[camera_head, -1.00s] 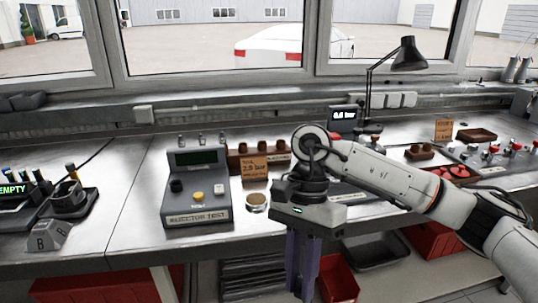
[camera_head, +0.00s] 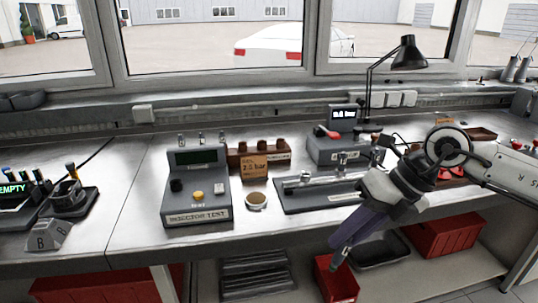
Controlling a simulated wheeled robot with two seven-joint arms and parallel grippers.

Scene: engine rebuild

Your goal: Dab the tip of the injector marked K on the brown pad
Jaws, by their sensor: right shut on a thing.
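My right gripper (camera_head: 344,246) comes in from the right and hangs in front of the bench edge, its fingers slanting down to the left. It is shut on a slim injector, mostly hidden by the fingers; only a small grey end (camera_head: 338,262) shows and no letter is readable. A small round dish with a brown pad (camera_head: 256,200) sits on the bench just right of the injector test box, well to the left of the gripper and apart from it. Several injector tops (camera_head: 201,138) show behind the test box. My left gripper is not in view.
The injector test box (camera_head: 196,212) stands left of the pad, with an orange card (camera_head: 254,167) and brown rack (camera_head: 279,156) behind. A dark fixture plate (camera_head: 296,206) lies to the right. Red bins (camera_head: 335,284) stand below.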

